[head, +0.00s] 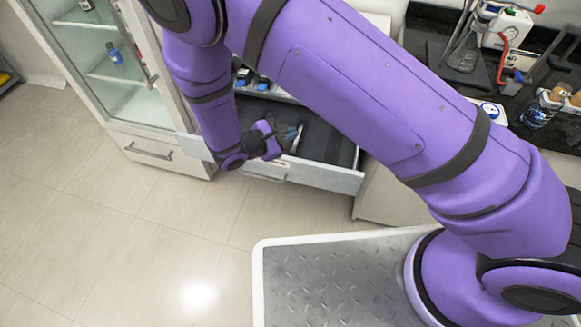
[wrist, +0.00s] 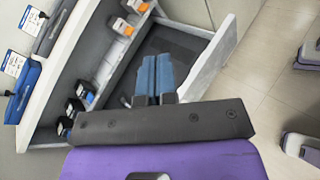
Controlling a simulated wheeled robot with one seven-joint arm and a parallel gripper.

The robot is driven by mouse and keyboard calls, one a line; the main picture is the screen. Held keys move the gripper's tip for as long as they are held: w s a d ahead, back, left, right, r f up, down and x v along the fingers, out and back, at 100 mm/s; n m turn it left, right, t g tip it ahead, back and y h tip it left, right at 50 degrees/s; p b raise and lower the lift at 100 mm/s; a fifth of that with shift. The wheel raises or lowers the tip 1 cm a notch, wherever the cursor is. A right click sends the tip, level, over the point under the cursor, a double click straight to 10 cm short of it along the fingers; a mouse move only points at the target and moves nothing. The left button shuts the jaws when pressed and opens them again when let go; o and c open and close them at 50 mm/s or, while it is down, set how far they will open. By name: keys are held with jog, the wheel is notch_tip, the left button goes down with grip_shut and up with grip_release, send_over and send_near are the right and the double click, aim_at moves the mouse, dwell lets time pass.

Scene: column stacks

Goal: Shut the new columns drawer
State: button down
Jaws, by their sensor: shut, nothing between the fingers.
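A drawer with a white front (head: 325,178) and a dark interior stands pulled out of the cabinet in the head view. In the wrist view its pale front panel (wrist: 212,55) is at the upper right and its dark floor lies behind my fingers. I cannot read which drawer is the new columns drawer. My gripper (head: 292,138) is over the open drawer in the head view, partly hidden by my arm. In the wrist view the blue fingertips of my gripper (wrist: 155,72) are together with nothing between them. I cannot tell whether they touch the drawer.
Small dark items with blue parts (wrist: 75,105) and pale ones with orange parts (wrist: 124,27) sit in a row beside the open drawer. Labelled fronts with a blue handle (wrist: 22,92) are at left. A glass-door cabinet (head: 115,70) stands left; floor (head: 130,230) is clear.

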jog(key=s+a+f+n+t+y, duration=0.1)
jog(key=s+a+f+n+t, duration=0.15)
jog(key=f, duration=0.35)
jog(key=s+a+f+n+t+y, duration=0.1)
jog(key=f+n+t, duration=0.25)
jog(key=f, duration=0.25)
jog(key=n+t+y, duration=0.4)
jog(key=n, duration=0.2)
send_near(292, 162)
jog(key=x, duration=0.7)
jog(key=shift+w+d+r, duration=0.1)
jog(key=shift+w+r, duration=0.05)
jog(key=shift+w, duration=0.1)
